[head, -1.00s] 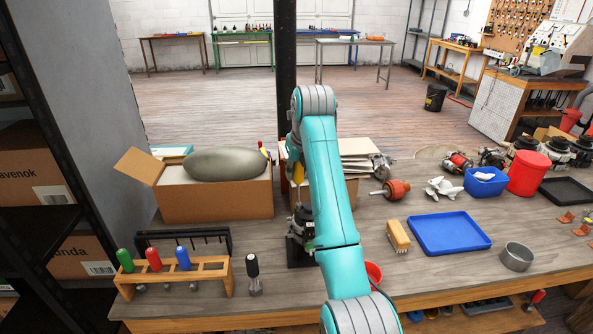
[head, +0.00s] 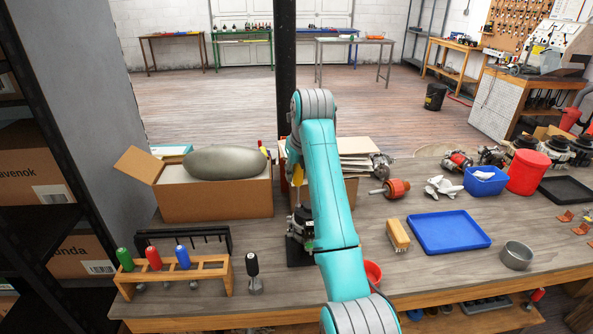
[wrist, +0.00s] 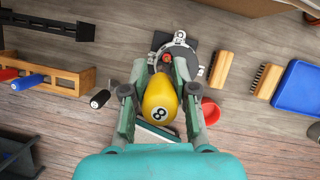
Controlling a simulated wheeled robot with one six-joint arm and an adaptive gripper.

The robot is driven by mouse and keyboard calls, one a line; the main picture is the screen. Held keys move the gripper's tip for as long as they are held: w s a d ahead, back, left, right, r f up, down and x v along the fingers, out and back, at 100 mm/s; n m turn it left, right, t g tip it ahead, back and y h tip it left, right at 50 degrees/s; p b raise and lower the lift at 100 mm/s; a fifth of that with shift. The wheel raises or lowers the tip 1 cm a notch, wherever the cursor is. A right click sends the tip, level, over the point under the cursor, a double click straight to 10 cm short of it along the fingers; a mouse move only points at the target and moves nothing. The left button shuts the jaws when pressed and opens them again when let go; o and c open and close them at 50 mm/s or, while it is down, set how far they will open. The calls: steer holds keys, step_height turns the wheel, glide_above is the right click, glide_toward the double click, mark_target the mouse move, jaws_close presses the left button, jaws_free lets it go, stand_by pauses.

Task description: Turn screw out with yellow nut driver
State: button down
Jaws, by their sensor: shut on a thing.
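My gripper (wrist: 160,72) is shut on the yellow nut driver (wrist: 160,100), whose handle is marked 8. The handle lies between the two fingers. The driver's far end points toward the alternator (wrist: 178,48), a grey metal housing on a dark base. In the head view, the alternator (head: 299,222) stands on the bench, partly behind my arm. A bit of the yellow nut driver (head: 297,175) shows above it. I cannot make out the screw or whether the driver's tip touches it.
A wooden rack (head: 172,275) holds green, red and blue drivers; a black-handled driver (head: 253,272) stands beside it. A cardboard box (head: 215,200) is behind left. A brush (head: 398,234), blue tray (head: 448,232), red bowl (head: 373,272) and metal bowl (head: 516,256) lie right.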

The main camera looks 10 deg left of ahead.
stand_by(0.3)
steer(key=n+y, duration=0.1)
steer(key=n, duration=0.2)
steer(key=shift+g, duration=0.4)
steer(key=n, duration=0.2)
steer(key=shift+s+a+n+g+y, duration=0.1)
steer(key=shift+s+n+g+y, duration=0.05)
steer(key=shift+n+g+y, duration=0.2)
steer(key=shift+s+a+n+g, duration=0.1)
steer(key=shift+n+g, duration=0.25)
steer(key=shift+n, duration=0.4)
steer(key=n+g, duration=0.1)
steer(key=n, duration=0.2)
steer(key=shift+s+y, duration=0.1)
steer(key=shift+y, duration=0.15)
steer(key=n+g, duration=0.1)
steer(key=n, duration=0.3)
steer(key=shift+s+g, duration=0.2)
steer(key=shift+g, duration=0.2)
